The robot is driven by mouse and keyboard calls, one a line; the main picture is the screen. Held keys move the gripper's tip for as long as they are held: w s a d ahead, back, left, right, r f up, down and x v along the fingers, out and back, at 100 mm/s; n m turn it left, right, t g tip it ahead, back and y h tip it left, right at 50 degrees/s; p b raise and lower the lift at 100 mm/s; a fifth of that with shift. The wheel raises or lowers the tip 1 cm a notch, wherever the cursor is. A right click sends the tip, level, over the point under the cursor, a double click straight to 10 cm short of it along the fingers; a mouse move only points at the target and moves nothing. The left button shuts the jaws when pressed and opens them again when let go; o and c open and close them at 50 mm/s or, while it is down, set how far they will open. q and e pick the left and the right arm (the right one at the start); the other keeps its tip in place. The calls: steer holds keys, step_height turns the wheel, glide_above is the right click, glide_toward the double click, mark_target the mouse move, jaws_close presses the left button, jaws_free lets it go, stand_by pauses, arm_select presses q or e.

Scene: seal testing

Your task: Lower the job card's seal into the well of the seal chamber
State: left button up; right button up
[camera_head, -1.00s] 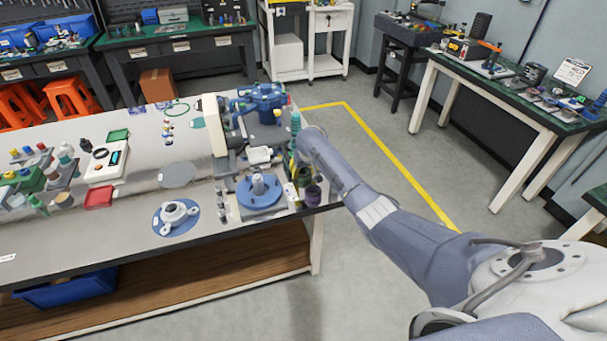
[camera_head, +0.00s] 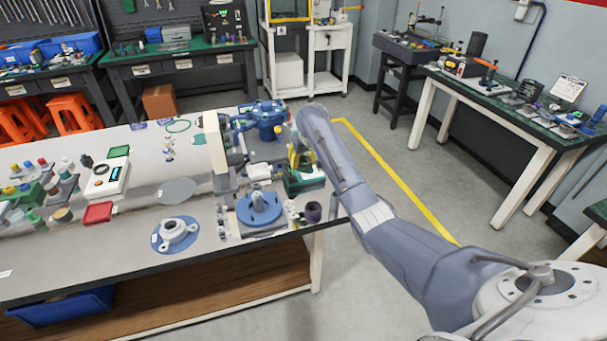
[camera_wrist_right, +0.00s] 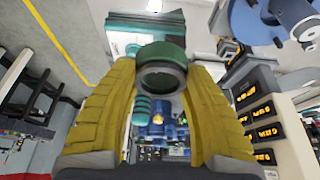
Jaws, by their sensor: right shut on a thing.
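A dark green ring-shaped seal (camera_wrist_right: 162,55) sits between the yellow fingertips of my right gripper (camera_wrist_right: 161,72) in the right wrist view. The fingers are shut on its two sides. In the head view my right gripper (camera_head: 300,157) is over the right end of the bench, with its fingers partly hidden by my arm; the seal cannot be made out there. A blue round base with a grey centre (camera_head: 259,207), possibly the seal chamber, stands left of and nearer than the gripper. Its well cannot be made out. My left gripper is not in view.
A green block (camera_head: 305,181) and a dark purple cup (camera_head: 313,212) stand close to the gripper. A blue machine (camera_head: 262,117) is behind. A grey flanged housing (camera_head: 176,231) lies to the left. The bench's front left is clear.

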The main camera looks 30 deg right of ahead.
mark_target(257, 193)
step_height(257, 193, up, 5)
steer(key=shift+a+r, duration=0.15)
steer(key=shift+n+g, duration=0.3)
steer(key=shift+n, duration=0.2)
steer(key=a+f, duration=0.1)
steer(key=a, duration=0.5)
steer(key=a+f, duration=0.1)
steer(key=a, duration=0.6)
steer(key=s+a+f, duration=0.1)
steer(key=a, duration=0.5)
steer(key=shift+a+f, duration=0.2)
steer(key=shift+f, duration=0.05)
steer(key=shift+c, duration=0.2)
steer(key=shift+a, duration=0.2)
steer(key=shift+s+d+m, duration=0.1)
steer(key=shift+d+m, duration=0.3)
steer(key=shift+d, duration=0.15)
steer(key=shift+f, duration=2)
steer(key=shift+f, duration=0.3)
steer(key=shift+s+f, duration=0.1)
steer(key=shift+f, duration=1.3)
